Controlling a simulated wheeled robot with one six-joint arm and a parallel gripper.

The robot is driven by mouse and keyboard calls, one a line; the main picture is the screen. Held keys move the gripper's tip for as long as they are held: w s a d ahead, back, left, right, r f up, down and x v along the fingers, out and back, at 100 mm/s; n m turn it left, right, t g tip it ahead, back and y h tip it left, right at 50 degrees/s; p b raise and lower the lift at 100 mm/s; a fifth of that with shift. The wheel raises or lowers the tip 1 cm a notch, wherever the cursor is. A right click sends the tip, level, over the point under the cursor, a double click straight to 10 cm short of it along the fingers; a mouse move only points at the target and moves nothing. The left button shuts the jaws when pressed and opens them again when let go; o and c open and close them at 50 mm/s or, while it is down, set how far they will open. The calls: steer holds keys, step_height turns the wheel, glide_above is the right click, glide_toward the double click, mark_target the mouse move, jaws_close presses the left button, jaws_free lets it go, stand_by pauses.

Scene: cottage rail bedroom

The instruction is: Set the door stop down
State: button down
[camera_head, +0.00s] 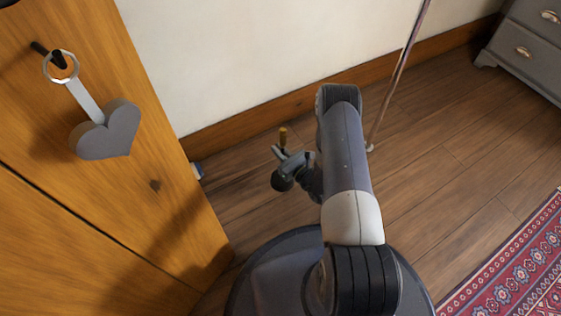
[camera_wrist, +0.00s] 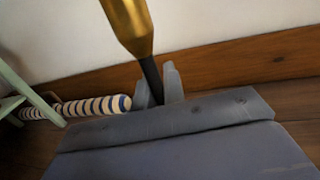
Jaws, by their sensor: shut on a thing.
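The door stop is close to upright in the head view. The gripper body hides its lower end in the wrist view, and I cannot tell how high it is above the floor.
Wooden floor (camera_head: 440,130) lies around the arm, with a wooden skirting board (camera_head: 235,122) behind. A wooden door or cupboard (camera_head: 150,190) with a hanging grey heart stands left. A striped roll (camera_wrist: 95,106) lies along the wall. A thin pole (camera_head: 405,58), grey drawers (camera_head: 530,45) and red rug (camera_head: 520,270) are right.

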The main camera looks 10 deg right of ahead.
steer(key=shift+f+b, duration=1.7)
steer(key=shift+f, duration=2.25)
steer(key=c, duration=1.5)
jaws_free()
steer(key=shift+f, duration=0.1)
